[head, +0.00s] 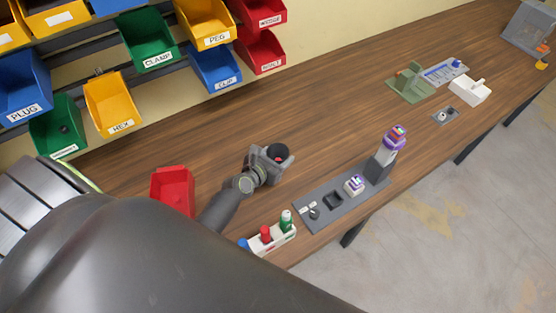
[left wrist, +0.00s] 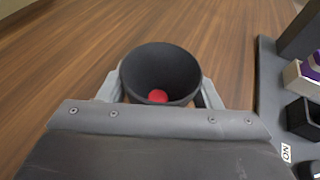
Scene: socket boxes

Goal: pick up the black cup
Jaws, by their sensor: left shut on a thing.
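The black cup (head: 277,152) is round and open at the top, with a red thing (left wrist: 157,97) lying inside on its bottom. In the left wrist view the cup (left wrist: 160,65) stands upright between the grey fingers. My left gripper (head: 270,158) is shut on the cup, one finger on each side of it. Whether the cup touches the table or hangs just above it I cannot tell. My right gripper is not in either view.
A dark grey tray (head: 317,203) with small items lies right of the gripper. A white rack (head: 272,240) with coloured bottles and a red bin (head: 172,190) are nearby. Labelled bins hang along the wall. The wooden table (head: 330,120) is clear behind the gripper.

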